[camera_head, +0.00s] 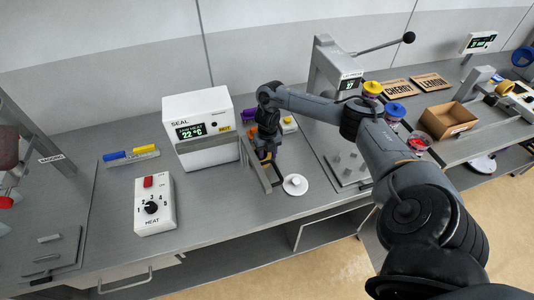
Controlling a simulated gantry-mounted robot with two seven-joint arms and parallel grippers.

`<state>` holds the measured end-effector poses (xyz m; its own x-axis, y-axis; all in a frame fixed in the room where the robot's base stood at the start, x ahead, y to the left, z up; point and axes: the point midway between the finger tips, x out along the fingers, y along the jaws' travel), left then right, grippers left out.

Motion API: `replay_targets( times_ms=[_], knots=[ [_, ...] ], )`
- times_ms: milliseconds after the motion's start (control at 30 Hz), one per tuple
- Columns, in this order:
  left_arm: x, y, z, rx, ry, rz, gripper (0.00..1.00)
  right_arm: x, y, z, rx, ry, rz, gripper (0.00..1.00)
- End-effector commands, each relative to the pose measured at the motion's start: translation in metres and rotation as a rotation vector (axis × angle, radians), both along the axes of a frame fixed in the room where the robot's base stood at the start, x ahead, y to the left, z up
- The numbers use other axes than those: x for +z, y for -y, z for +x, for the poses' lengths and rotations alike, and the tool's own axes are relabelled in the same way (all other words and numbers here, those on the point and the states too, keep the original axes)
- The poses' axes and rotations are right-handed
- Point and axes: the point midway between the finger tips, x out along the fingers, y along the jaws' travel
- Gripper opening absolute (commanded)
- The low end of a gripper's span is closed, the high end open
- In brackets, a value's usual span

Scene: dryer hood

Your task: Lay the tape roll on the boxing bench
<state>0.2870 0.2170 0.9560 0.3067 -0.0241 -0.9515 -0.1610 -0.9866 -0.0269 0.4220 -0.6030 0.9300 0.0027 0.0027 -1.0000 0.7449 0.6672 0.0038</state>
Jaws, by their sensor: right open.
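I cannot say for sure which thing is the tape roll. A blue ring (521,56) stands at the far right edge and could be a roll. The bench with the open cardboard box (448,119) is at the right; I take it as the boxing bench (461,151). My right gripper (265,160) is open and points down just right of the white SEAL box, over a small grey metal frame (262,179). A small yellow-orange patch shows at its fingers; what it belongs to is unclear. My left gripper is out of view.
The white SEAL box (201,128) and HEAT control box (155,204) stand left of the gripper. A white disc with a knob (295,185) lies close by on the right. A lever press (334,68) and yellow- and blue-lidded jars (372,89) stand behind my right arm.

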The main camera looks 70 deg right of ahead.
Motion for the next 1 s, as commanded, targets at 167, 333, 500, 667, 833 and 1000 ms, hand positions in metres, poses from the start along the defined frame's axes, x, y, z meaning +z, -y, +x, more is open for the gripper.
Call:
replay_targets(
  times_ms=[167,333,500,667,833,1000],
  knots=[
    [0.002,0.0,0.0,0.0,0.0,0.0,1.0,0.01,0.001,0.0,0.0,0.001,-0.001,0.46],
    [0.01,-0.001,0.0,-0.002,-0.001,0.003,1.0,0.039,0.001,0.001,0.001,0.004,-0.003,0.46],
    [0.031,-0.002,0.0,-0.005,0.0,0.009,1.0,0.074,0.001,0.001,0.001,0.003,-0.002,0.46],
    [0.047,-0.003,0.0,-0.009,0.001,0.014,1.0,0.1,0.001,0.001,0.001,0.003,-0.001,0.46],
    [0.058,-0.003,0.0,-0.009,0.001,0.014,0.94,0.117,0.001,0.0,0.0,0.002,-0.001,0.46],
    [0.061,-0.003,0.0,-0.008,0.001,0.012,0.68,0.122,0.0,0.0,0.0,0.001,0.001,0.46]
  ],
)
